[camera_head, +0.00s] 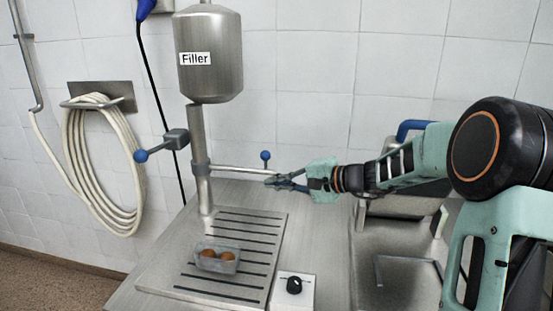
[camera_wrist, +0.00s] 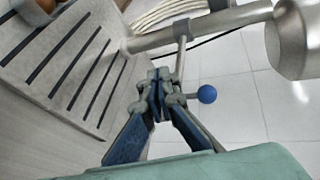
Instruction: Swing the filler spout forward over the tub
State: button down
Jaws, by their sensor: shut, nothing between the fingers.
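The filler (camera_head: 211,65) is a steel hopper on an upright column, labelled "Filler". Its thin spout (camera_head: 235,169) points right from the column and carries a small blue ball knob (camera_head: 265,155). The clear tub (camera_head: 217,266) with brown round items stands on the slatted plate in front of the column. My gripper (camera_head: 270,181) is at the spout's outer end, its fingers closed with nothing between them. In the wrist view the fingertips (camera_wrist: 158,82) lie beside the spout (camera_wrist: 181,62), close to the blue knob (camera_wrist: 207,94). Whether they touch it is unclear.
A lever with a blue ball (camera_head: 141,156) sticks out left of the column. A knob box (camera_head: 294,288) stands at the front right of the slatted plate (camera_head: 252,228). A sink (camera_head: 400,255) lies to the right under my arm. A coiled hose (camera_head: 88,165) hangs on the wall.

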jog(key=w+d+r+m+t, duration=0.3)
jog(key=w+d+r, duration=0.1)
jog(key=d, duration=0.4)
jog(key=shift+t+y+b, duration=0.3)
jog(key=shift+t+b, duration=0.05)
jog(key=shift+t, duration=0.05)
jog(key=shift+a+f, duration=0.1)
jog(key=p+x, duration=0.1)
jog(key=x, duration=0.9)
jog(key=shift+s+f+m+b, duration=0.1)
jog(key=shift+f+m+b, duration=0.05)
jog(key=shift+m+b, duration=0.2)
